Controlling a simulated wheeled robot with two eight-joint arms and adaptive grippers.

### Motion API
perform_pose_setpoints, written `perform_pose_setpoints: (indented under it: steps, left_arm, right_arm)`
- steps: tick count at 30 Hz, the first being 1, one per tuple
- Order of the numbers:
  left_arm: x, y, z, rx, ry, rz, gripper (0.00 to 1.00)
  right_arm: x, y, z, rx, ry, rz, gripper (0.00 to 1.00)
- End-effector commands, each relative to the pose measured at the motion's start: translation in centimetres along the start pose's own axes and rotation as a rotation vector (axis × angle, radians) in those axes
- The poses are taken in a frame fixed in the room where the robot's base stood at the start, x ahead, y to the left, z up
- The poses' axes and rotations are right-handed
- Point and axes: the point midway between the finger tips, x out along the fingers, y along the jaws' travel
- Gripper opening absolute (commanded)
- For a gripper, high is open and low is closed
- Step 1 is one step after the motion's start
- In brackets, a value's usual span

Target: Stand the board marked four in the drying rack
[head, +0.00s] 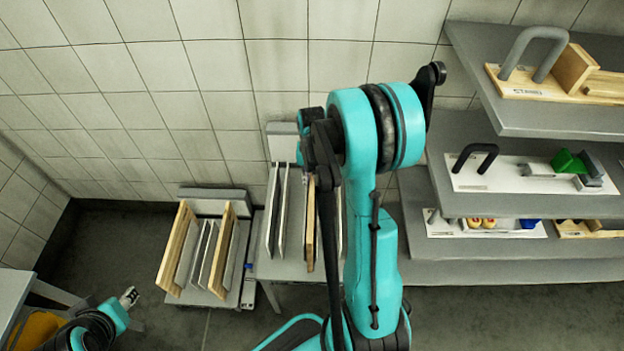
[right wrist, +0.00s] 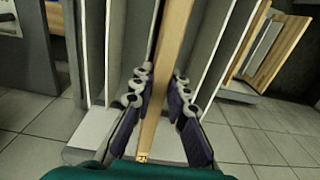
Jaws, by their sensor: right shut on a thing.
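In the right wrist view my right gripper (right wrist: 160,76) is shut on a wooden board (right wrist: 165,60), with one finger on each side. The board stands on edge between pale upright panels, and a small yellow mark shows at its near end; I cannot read a number. In the head view a wooden board (head: 310,228) stands among pale boards (head: 278,210) in the rack on a low stand, partly behind my right arm, which hides my right gripper. A second rack (head: 215,193) at left holds wooden and pale boards upright. My left gripper (head: 129,297) is low at the left, its opening unclear.
Grey shelves (head: 510,207) at right hold wooden and white boards with handles and blocks. A table edge (head: 15,290) with an orange-yellow item (head: 38,328) is at lower left. A tiled wall stands behind. Some dark floor (head: 120,240) is clear left of the racks.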

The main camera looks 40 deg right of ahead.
Motion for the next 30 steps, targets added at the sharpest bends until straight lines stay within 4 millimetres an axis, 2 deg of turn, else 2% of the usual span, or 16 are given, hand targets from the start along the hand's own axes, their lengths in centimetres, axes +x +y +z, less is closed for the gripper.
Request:
perform_pose_setpoints:
  steps: [3,12,13,15,25,30]
  left_arm:
    - [0.4,0.0,0.3,0.0,0.0,0.0,0.39]
    - [0.4,0.0,0.3,0.0,0.0,0.0,0.39]
    - [0.4,0.0,0.3,0.0,0.0,0.0,0.39]
    - [0.4,0.0,0.3,0.0,0.0,0.0,0.39]
    - [0.4,0.0,0.3,0.0,0.0,0.0,0.39]
    - [0.4,0.0,0.3,0.0,0.0,0.0,0.39]
  right_arm:
    - [0.6,0.0,0.0,0.0,0.0,0.0,0.0]
    - [0.6,0.0,0.0,0.0,0.0,0.0,0.0]
    - [0.6,0.0,0.0,0.0,0.0,0.0,0.23]
    - [0.6,0.0,0.0,0.0,0.0,0.0,0.39]
    - [0.4,0.0,0.0,0.0,0.0,0.0,0.39]
    - [-1.6,0.0,0.1,0.0,0.0,0.0,0.39]
